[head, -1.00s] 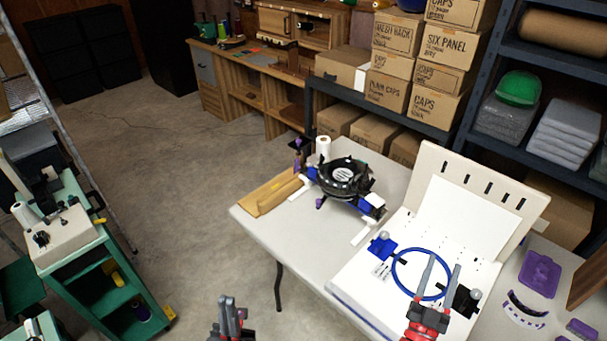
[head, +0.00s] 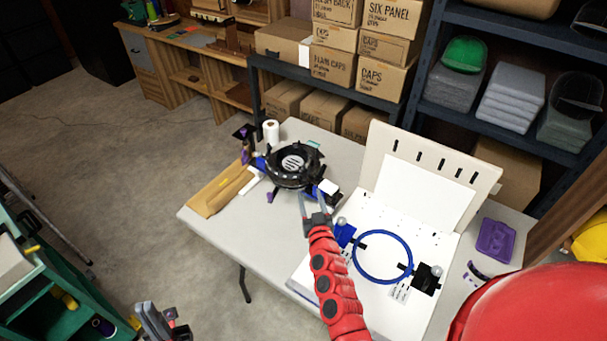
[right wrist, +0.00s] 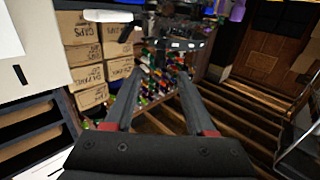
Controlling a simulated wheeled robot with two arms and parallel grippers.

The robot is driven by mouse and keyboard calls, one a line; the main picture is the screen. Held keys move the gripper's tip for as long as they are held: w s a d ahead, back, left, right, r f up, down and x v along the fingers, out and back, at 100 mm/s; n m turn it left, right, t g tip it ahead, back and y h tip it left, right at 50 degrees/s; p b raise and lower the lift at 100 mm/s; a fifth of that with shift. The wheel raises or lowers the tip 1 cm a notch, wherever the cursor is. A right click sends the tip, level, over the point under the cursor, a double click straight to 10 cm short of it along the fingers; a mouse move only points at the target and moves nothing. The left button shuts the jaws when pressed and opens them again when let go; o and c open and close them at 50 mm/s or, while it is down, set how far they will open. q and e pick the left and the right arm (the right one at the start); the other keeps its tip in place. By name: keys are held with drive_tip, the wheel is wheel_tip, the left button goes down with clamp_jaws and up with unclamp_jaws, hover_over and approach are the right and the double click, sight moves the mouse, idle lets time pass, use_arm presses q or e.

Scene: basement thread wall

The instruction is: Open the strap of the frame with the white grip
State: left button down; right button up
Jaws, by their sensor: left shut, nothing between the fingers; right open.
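A black round frame (head: 292,163) stands on the grey table (head: 225,222), with a white grip (head: 328,187) at its lower right side. A blue part sits beside the grip. My right gripper (head: 314,199) is open and empty, just in front of the frame's right side near the white grip. I cannot tell whether it touches anything. In the right wrist view the two fingers of my right gripper (right wrist: 157,88) are apart, with dark parts beyond their tips. The strap cannot be made out. My left gripper (head: 157,322) is shut and empty, low at the left, away from the table.
A blue hoop (head: 357,261) lies on a white board with an upright back panel (head: 432,170) right of the frame. A purple box (head: 495,239) sits at the right. Shelves with cartons (head: 385,78) stand behind.

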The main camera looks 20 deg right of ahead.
sight(305, 180)
drive_tip(key=w, duration=0.5)
drive_tip(key=w+b, duration=0.1)
drive_tip(key=w, duration=0.2)
drive_tip(key=shift+d, duration=0.4)
drive_tip(key=shift+w+d+r, duration=0.1)
drive_tip(key=shift+w+d, duration=0.05)
drive_tip(key=shift+w, duration=0.25)
clamp_jaws()
idle(0.6)
